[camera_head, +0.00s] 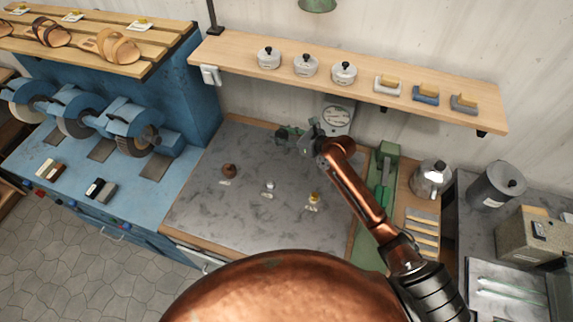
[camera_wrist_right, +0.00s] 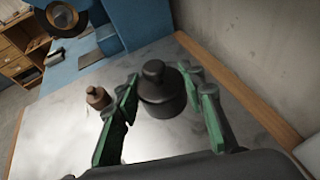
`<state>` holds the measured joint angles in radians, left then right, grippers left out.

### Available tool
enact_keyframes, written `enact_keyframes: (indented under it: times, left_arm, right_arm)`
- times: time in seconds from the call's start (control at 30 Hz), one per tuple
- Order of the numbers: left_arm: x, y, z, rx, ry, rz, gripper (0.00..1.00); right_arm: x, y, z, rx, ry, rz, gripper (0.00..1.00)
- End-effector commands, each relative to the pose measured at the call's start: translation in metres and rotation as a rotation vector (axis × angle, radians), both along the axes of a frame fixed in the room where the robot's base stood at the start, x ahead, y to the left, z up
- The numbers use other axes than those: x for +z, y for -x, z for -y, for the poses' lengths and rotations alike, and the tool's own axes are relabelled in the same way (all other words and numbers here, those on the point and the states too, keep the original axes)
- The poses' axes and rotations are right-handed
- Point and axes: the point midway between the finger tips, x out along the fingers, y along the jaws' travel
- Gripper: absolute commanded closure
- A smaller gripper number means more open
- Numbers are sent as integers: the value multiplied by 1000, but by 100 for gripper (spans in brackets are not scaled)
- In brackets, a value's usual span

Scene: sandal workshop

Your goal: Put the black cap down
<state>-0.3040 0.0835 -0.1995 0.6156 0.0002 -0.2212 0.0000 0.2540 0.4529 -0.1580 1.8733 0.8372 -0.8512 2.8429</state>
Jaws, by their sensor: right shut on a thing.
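The black cap (camera_wrist_right: 160,92), a dark round piece with a small knob on top, is between the green fingers of my right gripper (camera_wrist_right: 163,105) in the right wrist view. The gripper is shut on it. In the head view my right gripper (camera_head: 284,133) is over the back of the grey marbled worktop (camera_head: 215,205), and the cap is hard to make out there. I cannot tell whether the cap touches the worktop. My left gripper is not in view.
A brown cap (camera_head: 229,169), a silver cap (camera_head: 270,185) and a gold cap (camera_head: 314,197) stand by small labels on the worktop. A shelf (camera_head: 225,55) with white pots hangs behind. A dial gauge (camera_head: 337,117) and green press (camera_head: 385,165) are close right.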

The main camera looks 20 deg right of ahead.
Motion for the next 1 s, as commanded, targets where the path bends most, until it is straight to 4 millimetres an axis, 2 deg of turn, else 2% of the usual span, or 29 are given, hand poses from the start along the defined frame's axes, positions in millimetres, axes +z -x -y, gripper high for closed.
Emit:
enact_keyframes:
  times: [0.03,0.17,0.3,0.4,0.53,0.83,1.0]
  left_arm:
    - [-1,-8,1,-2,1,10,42]
    - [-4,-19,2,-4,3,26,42]
    - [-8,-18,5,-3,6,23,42]
    - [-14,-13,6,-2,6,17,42]
    - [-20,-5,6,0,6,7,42]
    - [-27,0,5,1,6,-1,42]
    - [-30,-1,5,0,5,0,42]
  right_arm:
    - [-7,-1,15,-6,6,-3,85]
    - [-22,-6,45,-5,6,-5,85]
    - [-36,-12,77,-5,4,-3,85]
    - [-56,-15,92,-5,2,-5,85]
    - [-75,-17,107,-4,0,-3,85]
    - [-97,-20,126,-4,1,-2,85]
    - [-120,-20,124,-2,-1,-2,85]
